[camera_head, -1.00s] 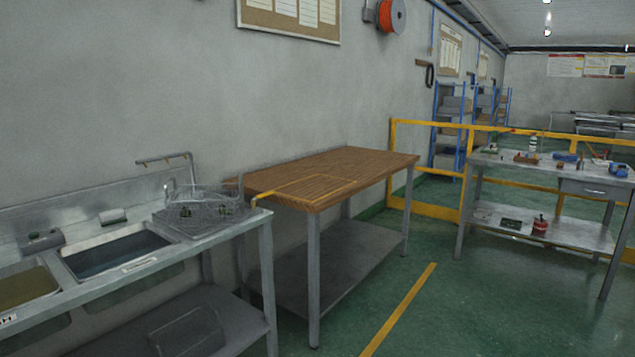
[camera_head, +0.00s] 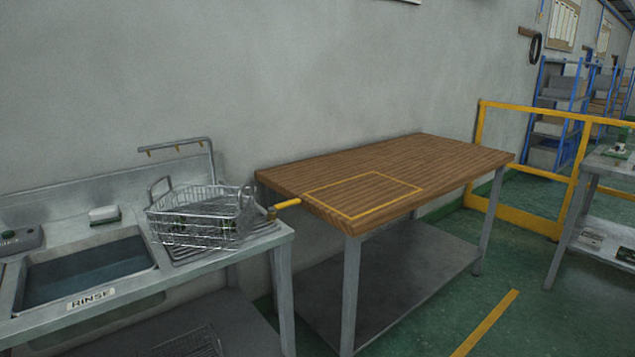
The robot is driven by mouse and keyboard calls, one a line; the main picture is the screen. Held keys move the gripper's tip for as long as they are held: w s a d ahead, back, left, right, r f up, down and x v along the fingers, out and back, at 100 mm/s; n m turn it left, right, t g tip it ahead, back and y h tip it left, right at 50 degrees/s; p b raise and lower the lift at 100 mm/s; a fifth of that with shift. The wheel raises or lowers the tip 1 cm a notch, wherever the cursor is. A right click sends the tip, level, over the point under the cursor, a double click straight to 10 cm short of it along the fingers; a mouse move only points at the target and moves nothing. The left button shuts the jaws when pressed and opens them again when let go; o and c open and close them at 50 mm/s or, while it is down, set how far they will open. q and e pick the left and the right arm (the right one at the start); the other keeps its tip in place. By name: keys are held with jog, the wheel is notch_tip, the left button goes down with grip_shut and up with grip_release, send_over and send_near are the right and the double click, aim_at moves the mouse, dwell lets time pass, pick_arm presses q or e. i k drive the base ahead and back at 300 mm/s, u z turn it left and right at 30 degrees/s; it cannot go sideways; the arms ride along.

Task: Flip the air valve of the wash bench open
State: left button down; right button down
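The wash bench (camera_head: 55,324) is a metal bench with sinks at the left of the head view. The air valve (camera_head: 285,204) shows at the bench's right end as a yellow lever on a small brass-coloured body. The lever points right, roughly level, toward the wooden table's corner. Whether that position is open or closed cannot be told from here. Neither of my grippers is in view.
A wire basket (camera_head: 203,217) stands on the bench's drainboard, left of the valve. The rinse sink (camera_head: 88,268) holds dark liquid. A wooden table (camera_head: 420,160) with a yellow outlined rectangle stands right of the bench. Green floor (camera_head: 420,335) in front is clear.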

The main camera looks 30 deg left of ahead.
aim_at(287, 204)
jog(key=u, duration=0.6)
jog(key=i, duration=1)
jog(key=u, duration=1.3)
jog(key=i, duration=0.3)
jog(key=u, duration=0.35)
